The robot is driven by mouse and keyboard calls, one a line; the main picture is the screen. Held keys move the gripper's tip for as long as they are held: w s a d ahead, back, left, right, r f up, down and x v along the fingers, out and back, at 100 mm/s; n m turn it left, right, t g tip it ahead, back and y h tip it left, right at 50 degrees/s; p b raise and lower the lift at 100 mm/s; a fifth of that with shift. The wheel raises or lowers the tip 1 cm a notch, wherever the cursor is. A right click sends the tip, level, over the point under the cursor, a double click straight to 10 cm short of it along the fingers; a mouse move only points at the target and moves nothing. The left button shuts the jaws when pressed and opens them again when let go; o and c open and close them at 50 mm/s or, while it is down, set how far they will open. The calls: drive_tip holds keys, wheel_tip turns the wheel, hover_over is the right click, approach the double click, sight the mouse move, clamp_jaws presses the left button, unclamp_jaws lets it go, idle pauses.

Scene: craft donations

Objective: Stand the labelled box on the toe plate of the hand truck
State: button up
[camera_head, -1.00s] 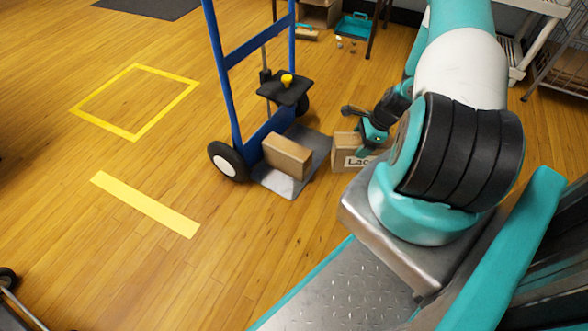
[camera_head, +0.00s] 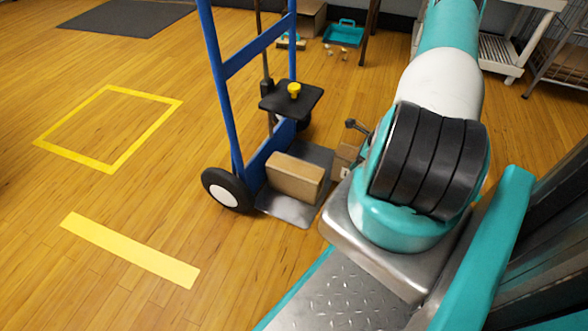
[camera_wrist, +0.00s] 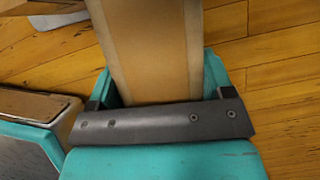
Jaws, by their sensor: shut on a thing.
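My gripper (camera_wrist: 162,88) is shut on the labelled cardboard box (camera_wrist: 150,45), with a teal finger on either side of it in the wrist view. In the head view, only a small part of the labelled box (camera_head: 345,162) shows, at the right edge of the toe plate. My arm hides most of it and most of the gripper. The grey metal toe plate (camera_head: 285,209) lies at the foot of the blue hand truck (camera_head: 221,90). I cannot tell whether the held box touches the floor or the plate.
A plain cardboard box (camera_head: 296,182) sits on the toe plate. A black shelf with a yellow knob (camera_head: 294,90) juts from the truck above it. A white-hubbed wheel (camera_head: 227,190) stands at left. Floor inside the yellow tape square (camera_head: 170,103) is clear.

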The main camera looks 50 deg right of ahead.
drive_tip(key=w+a+b, duration=0.2)
drive_tip(key=w+b, duration=0.3)
drive_tip(key=w, duration=0.3)
drive_tip(key=w+a+f+b, duration=0.1)
drive_tip(key=w+a+b, duration=0.2)
drive_tip(key=w, duration=0.6)
drive_tip(key=shift+w+f+b, duration=0.25)
drive_tip(key=shift+b, duration=0.8)
drive_tip(key=shift+a+f, duration=0.1)
drive_tip(key=o, duration=1.2)
drive_tip(key=shift+o, duration=0.2)
drive_tip(key=p+v, duration=0.5)
drive_tip(key=v, duration=0.2)
drive_tip(key=shift+r+p, duration=0.3)
drive_tip(key=shift+p, duration=0.1)
drive_tip(key=shift+s, duration=0.1)
